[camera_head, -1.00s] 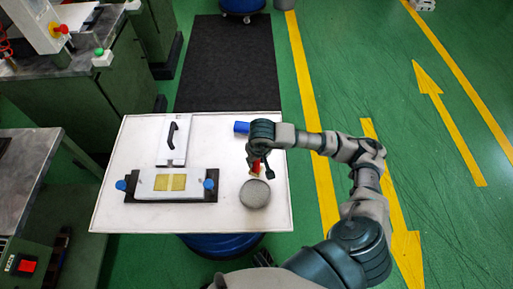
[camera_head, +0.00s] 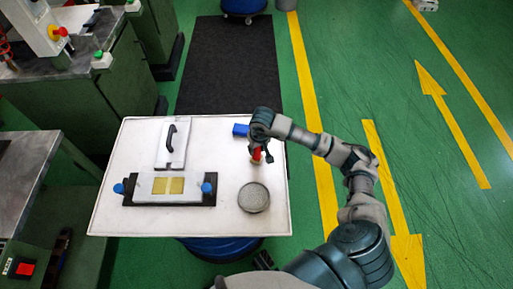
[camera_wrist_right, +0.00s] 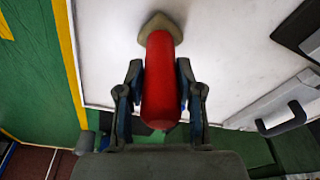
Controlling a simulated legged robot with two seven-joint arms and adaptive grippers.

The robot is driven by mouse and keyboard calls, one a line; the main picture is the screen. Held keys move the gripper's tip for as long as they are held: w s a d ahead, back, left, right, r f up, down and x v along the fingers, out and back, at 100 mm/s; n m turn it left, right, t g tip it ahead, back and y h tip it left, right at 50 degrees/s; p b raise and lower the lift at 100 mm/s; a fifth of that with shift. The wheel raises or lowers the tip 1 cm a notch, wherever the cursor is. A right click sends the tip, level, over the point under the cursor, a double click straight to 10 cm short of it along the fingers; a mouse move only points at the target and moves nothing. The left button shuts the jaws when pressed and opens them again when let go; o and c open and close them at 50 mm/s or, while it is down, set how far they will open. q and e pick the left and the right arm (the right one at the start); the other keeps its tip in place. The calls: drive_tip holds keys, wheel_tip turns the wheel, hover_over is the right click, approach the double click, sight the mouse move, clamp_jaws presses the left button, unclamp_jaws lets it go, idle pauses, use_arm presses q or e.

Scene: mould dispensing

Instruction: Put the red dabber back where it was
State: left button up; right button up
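The red dabber (camera_head: 257,154) is at the right side of the white table, behind the round grey dish (camera_head: 254,197). My right gripper (camera_head: 262,158) is around it from above. In the right wrist view the dabber's red handle (camera_wrist_right: 161,85) lies between the two fingers of my right gripper (camera_wrist_right: 160,75), which appear shut on it. Its beige pad (camera_wrist_right: 160,27) points away from the gripper toward the white tabletop. I cannot tell whether the pad touches the table. My left gripper is not in view.
On the white table (camera_head: 112,205) are a mould with gold plates (camera_head: 168,186) and blue knobs, a white plate with a black handle (camera_head: 170,155), and a blue block (camera_head: 241,130) close to my right gripper. The table's front left is clear.

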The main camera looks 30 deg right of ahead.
drive_tip(key=o, duration=0.3)
drive_tip(key=shift+d, duration=0.1)
drive_tip(key=shift+a+r, duration=0.2)
drive_tip(key=shift+a, duration=0.4)
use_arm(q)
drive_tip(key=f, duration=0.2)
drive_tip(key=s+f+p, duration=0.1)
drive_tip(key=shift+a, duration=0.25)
use_arm(e)
wheel_tip(320, 180, up, 12)
drive_tip(key=s, duration=0.2)
drive_tip(key=shift+f, duration=0.15)
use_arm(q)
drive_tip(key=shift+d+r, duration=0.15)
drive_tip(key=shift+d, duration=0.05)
use_arm(e)
drive_tip(key=shift+d+f, duration=0.15)
drive_tip(key=shift+d, duration=0.1)
